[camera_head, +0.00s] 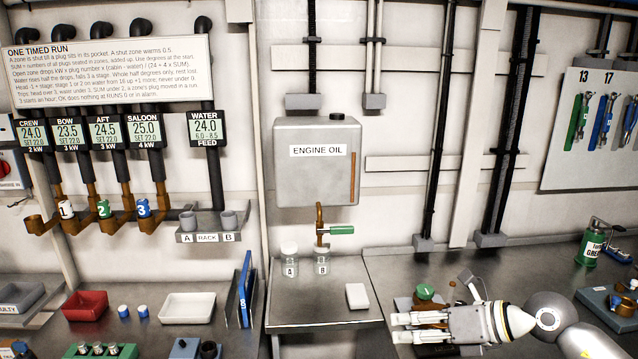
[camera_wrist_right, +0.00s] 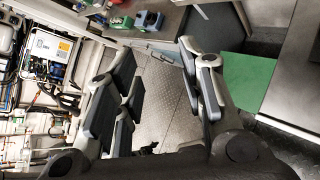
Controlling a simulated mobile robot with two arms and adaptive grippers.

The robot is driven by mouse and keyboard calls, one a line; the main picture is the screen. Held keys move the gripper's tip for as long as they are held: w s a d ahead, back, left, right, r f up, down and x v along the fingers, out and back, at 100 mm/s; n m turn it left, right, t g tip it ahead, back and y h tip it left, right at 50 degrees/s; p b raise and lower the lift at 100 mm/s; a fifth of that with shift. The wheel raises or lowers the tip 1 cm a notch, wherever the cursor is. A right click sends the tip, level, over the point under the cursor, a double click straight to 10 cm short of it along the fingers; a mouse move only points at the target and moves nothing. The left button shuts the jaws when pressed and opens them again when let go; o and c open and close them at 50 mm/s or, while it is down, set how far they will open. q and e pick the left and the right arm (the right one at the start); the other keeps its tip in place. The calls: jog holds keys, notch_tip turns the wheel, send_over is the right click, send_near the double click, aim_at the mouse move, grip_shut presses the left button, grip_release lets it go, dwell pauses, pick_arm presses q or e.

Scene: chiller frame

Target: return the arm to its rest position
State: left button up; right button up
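My right arm comes in from the lower right in the head view. Its right gripper (camera_head: 395,328) points left over the right-hand bench (camera_head: 385,275), with its two fingers apart. In the right wrist view the right gripper (camera_wrist_right: 160,65) has its fingers spread wide, with nothing between them but the floor beyond. A green-topped object (camera_head: 425,292) shows just behind the gripper in the head view; I cannot tell whether they touch. My left gripper is in neither view.
An engine oil tank (camera_head: 330,185) hangs above jars A (camera_head: 290,262) and B (camera_head: 322,262). A white block (camera_head: 357,296) lies left of the right gripper. A green grease can (camera_head: 590,248) stands at the right. A red tray (camera_head: 85,306) and a white tray (camera_head: 187,308) sit left.

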jog(key=s+a+r+m+t+y, duration=0.2)
jog(key=a+r+m+t+y, duration=0.3)
jog(key=a+r+m+t, duration=0.3)
jog(key=s+d+f+m+t+h, duration=0.1)
jog(key=s+d+f+m+h, duration=0.1)
jog(key=d+f+m+h, duration=0.85)
jog(key=s+d+f+m+t+h, duration=0.15)
jog(key=d+f+m+h, duration=0.4)
jog(key=m, duration=0.95)
jog(key=s+a+f+m+g, duration=0.25)
jog(key=s+f+g, duration=0.5)
jog(key=s, duration=0.45)
jog(key=s+a+f+m+g, duration=0.25)
jog(key=s+f+g, duration=0.45)
jog(key=s, duration=0.5)
notch_tip(320, 180, down, 28)
jog(key=s+f+b, duration=0.1)
jog(key=s, duration=0.1)
jog(key=s+d+f, duration=0.1)
jog(key=s+f, duration=0.7)
jog(key=s+d+f+g, duration=0.1)
jog(key=s+d+f, duration=0.1)
jog(key=s+f, duration=0.6)
jog(key=shift+d+b, duration=0.3)
jog(key=shift+b, duration=0.15)
